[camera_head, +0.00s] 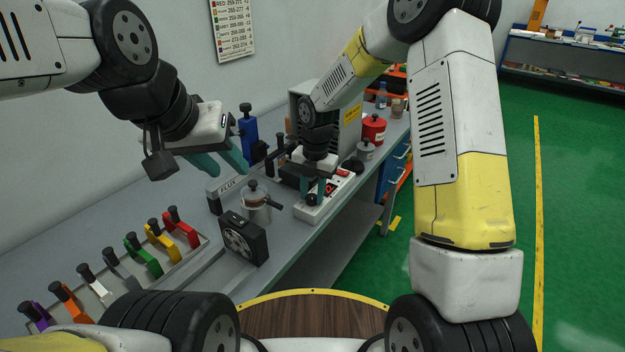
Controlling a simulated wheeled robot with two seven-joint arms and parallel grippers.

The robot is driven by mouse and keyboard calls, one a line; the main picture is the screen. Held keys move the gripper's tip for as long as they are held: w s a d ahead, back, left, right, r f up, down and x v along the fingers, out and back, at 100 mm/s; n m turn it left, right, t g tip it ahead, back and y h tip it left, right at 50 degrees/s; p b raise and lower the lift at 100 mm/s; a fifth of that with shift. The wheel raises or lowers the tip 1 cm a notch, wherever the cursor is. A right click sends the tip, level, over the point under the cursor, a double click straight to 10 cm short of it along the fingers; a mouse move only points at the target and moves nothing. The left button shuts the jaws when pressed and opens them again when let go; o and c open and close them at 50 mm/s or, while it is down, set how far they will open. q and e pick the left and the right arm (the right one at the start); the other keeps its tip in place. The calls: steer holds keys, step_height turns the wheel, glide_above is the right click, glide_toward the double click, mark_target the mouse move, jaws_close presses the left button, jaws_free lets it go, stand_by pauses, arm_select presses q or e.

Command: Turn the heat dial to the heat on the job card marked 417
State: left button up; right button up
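The white control box (341,191) stands on the bench with a small red-lit display (330,188) and a red button. A black knob (312,199), which looks like the heat dial, is on its near end. My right gripper (313,187) points down at this box, its teal fingertips right at the knob. I cannot tell whether they grip it. My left gripper (222,161) is open and empty above the bench, left of the box. A colour chart with number ranges (233,28) hangs on the wall. I see no card readable as 417.
A rack of several coloured-handled tools (122,262) lies at the bench's near left. A red can (374,130) is further back.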

jaws_close()
steer(key=shift+m, duration=0.3)
